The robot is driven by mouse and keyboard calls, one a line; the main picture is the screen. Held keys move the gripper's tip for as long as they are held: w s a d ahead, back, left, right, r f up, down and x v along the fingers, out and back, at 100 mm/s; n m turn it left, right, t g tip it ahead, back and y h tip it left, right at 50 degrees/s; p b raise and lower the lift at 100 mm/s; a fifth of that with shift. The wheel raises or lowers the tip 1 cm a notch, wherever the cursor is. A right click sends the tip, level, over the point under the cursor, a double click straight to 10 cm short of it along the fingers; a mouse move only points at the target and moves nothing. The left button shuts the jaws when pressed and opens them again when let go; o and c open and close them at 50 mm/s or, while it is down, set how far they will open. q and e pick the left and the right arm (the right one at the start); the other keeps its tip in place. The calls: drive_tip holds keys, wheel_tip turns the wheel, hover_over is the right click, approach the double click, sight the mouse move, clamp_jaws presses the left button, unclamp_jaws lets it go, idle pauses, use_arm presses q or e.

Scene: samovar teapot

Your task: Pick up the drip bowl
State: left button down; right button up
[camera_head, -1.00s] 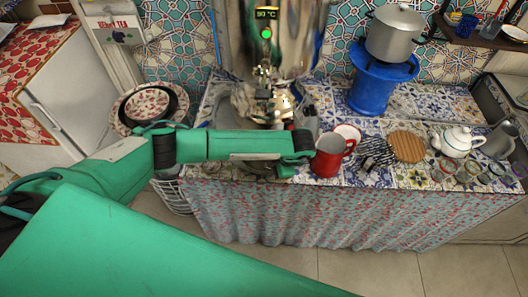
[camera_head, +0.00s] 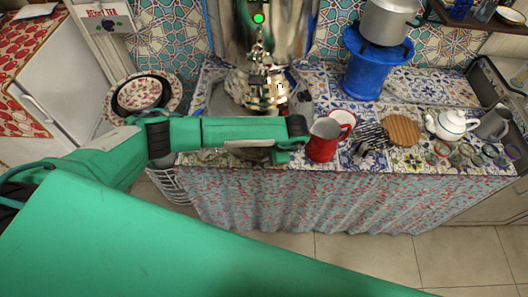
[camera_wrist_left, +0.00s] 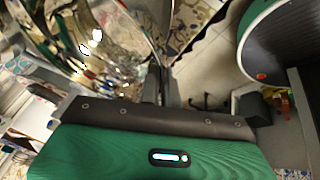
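The metal samovar (camera_head: 285,32) stands at the back of the counter with a green light on it. Below its tap is a cluster of shiny brass and patterned surfaces. I cannot make out the drip bowl there for certain. My left arm crosses in front of the samovar, and the left gripper (camera_head: 285,152) is at the counter's front edge, left of the red mug (camera_head: 322,146); its fingertips are hidden in the head view. In the left wrist view the dark fingers (camera_wrist_left: 161,86) are close together, with shiny curved surfaces beyond them. My right gripper is not in view.
Patterned round bowls (camera_head: 118,103) are stacked at the left. On the counter are a black-and-white striped item (camera_head: 371,137), a wooden disc (camera_head: 402,130), a white teapot (camera_head: 449,123) and several glasses. A pot (camera_head: 388,22) sits on a blue stand (camera_head: 366,68). The floor in front is clear.

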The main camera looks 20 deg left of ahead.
use_arm(q)
drive_tip(key=shift+r+b, duration=1.2)
drive_tip(key=shift+r, duration=3.45)
drive_tip(key=shift+d+r, duration=0.1)
drive_tip(key=shift+r, duration=0.05)
